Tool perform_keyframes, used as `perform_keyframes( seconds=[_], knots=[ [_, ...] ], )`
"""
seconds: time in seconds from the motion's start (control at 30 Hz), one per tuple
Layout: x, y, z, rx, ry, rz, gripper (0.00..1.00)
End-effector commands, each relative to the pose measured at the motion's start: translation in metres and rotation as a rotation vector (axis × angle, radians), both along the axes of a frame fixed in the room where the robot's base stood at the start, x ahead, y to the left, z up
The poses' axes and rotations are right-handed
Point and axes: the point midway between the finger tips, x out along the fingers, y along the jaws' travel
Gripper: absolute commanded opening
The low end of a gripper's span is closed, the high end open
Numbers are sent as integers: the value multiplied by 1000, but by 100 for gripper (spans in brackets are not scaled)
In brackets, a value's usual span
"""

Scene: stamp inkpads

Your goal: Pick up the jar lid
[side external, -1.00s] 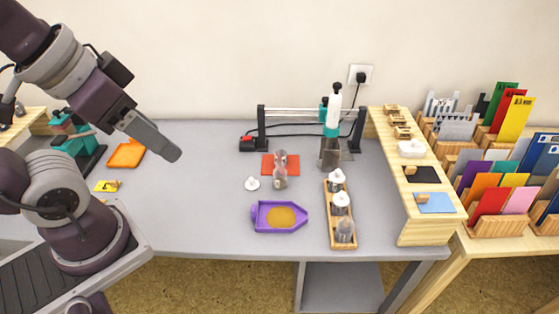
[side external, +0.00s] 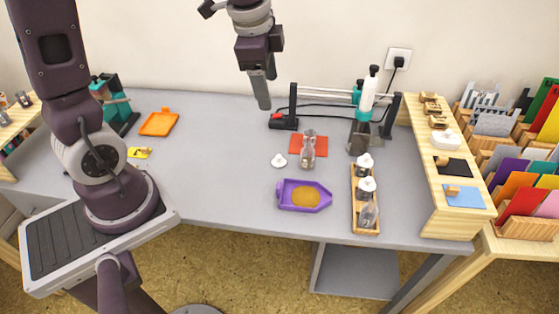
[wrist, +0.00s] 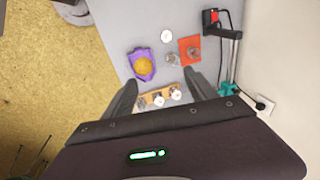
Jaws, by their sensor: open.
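The jar lid (side external: 279,160) is a small white disc with a knob, lying on the grey table left of an open glass jar (side external: 308,148). The lid also shows in the wrist view (wrist: 166,35), near the top, beyond my fingertips. The glass jar stands upright at the red mat (side external: 295,145). My gripper (side external: 263,106) hangs in the air above the table, behind and left of the lid in the side view, apart from it.
A purple tray (side external: 283,202) with amber contents lies in front of the lid. A wooden rack (side external: 357,228) of jars stands to the right. A black-framed device (side external: 292,108) with rails stands behind.

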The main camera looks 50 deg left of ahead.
Motion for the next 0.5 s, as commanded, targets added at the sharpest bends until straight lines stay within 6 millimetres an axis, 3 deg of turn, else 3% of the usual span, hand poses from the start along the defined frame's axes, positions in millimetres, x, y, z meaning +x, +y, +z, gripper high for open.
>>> perform_keyframes(
  seconds=[0.03, 0.13, 0.2, 0.3, 0.4, 0.5],
  knots=[
    [22, 14, -31, 16, 60, -100, 66],
    [58, 41, -99, 37, 153, -346, 66],
    [72, 56, -147, 36, 200, -497, 66],
    [80, 70, -202, 23, 239, -662, 66],
    [80, 76, -234, 14, 256, -757, 66],
    [80, 78, -250, 11, 261, -792, 66]
  ],
)
